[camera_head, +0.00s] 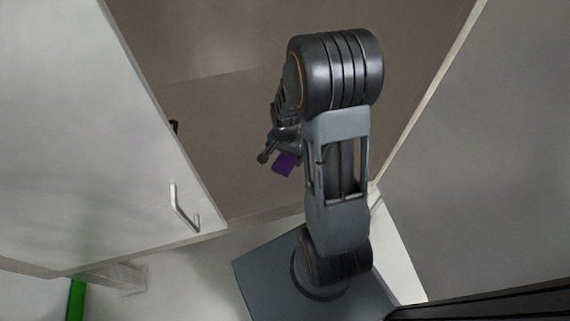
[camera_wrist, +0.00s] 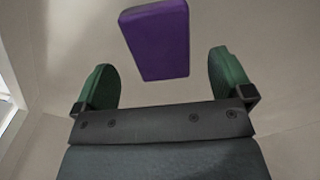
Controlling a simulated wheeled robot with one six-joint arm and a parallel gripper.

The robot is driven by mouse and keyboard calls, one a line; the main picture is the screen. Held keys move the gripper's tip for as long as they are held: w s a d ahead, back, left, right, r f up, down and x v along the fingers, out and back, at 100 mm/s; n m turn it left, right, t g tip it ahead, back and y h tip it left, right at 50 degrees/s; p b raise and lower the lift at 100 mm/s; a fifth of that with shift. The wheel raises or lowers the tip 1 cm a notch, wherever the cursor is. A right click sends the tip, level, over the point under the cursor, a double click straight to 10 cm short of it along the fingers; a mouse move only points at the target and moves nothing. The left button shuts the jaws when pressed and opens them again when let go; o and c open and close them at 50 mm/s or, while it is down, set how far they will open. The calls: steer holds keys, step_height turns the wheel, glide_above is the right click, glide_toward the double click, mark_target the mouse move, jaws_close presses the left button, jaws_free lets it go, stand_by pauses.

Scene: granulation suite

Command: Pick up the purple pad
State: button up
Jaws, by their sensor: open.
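The purple pad (camera_head: 284,163) is a small block inside an open cabinet, partly hidden by my gripper (camera_head: 272,158) in the head view. In the wrist view the purple pad (camera_wrist: 158,42) appears upper centre, with a dark top face and a purple front face. My gripper (camera_wrist: 164,82) is open there, its two green-padded fingers apart on the left and right of the pad in the picture. Gaps show between the pad and both fingers. Nothing is held.
A white cabinet door (camera_head: 85,130) with a metal handle (camera_head: 183,208) stands open at the left. A pale panel (camera_head: 490,160) bounds the right side. A green strip (camera_head: 76,299) shows at lower left. The cabinet interior (camera_head: 215,120) around the pad looks bare.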

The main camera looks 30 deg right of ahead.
mark_target(285, 160)
step_height(285, 160, down, 4)
steer(key=shift+f+b, duration=0.1)
steer(key=shift+b, duration=0.85)
steer(key=shift+w, duration=0.1)
steer(key=c, duration=1.1)
steer(key=shift+r, duration=0.2)
